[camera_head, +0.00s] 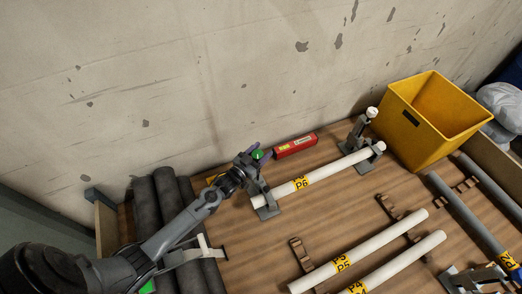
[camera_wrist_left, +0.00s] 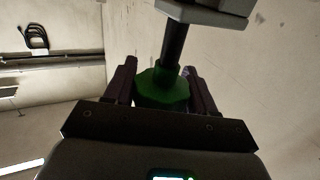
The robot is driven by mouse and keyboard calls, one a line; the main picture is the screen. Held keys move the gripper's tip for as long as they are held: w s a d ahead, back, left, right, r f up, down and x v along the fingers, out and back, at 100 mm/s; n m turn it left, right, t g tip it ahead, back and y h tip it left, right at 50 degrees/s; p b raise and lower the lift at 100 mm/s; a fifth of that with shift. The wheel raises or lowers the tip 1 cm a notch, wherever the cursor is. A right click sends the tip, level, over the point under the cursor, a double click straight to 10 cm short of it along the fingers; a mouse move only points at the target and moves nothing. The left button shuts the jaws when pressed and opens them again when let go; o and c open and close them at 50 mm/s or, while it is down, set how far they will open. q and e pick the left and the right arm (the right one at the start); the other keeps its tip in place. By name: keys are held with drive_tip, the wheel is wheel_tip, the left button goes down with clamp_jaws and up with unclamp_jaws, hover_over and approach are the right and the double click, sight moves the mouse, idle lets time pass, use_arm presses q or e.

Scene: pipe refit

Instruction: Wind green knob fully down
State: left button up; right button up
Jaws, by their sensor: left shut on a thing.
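The green knob (camera_head: 257,154) sits at the top of the clamp at the left end of the white pipe labelled P6 (camera_head: 325,175). In the left wrist view the knob (camera_wrist_left: 162,90) is a faceted green piece on a dark shaft (camera_wrist_left: 174,46), which runs to a grey block (camera_wrist_left: 205,10). My left gripper (camera_head: 252,158) is at the knob, with a finger on either side of it; the fingers also show in the left wrist view (camera_wrist_left: 162,88). It is shut on the knob. Part of the clamp is hidden behind my gripper. My right gripper is not in view.
A red level-like tool (camera_head: 295,146) lies behind the pipe. A second clamp (camera_head: 359,133) with a white knob holds the pipe's right end. A yellow bin (camera_head: 433,118) stands at the right. Dark pipes (camera_head: 170,198) lie at the left; white pipes (camera_head: 385,238) lie in front.

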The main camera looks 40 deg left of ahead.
use_arm(q)
drive_tip(key=o, duration=0.9)
drive_tip(key=shift+o, duration=0.2)
drive_tip(key=s+p, duration=0.1)
drive_tip(key=s, duration=1)
drive_tip(key=shift+a, duration=0.1)
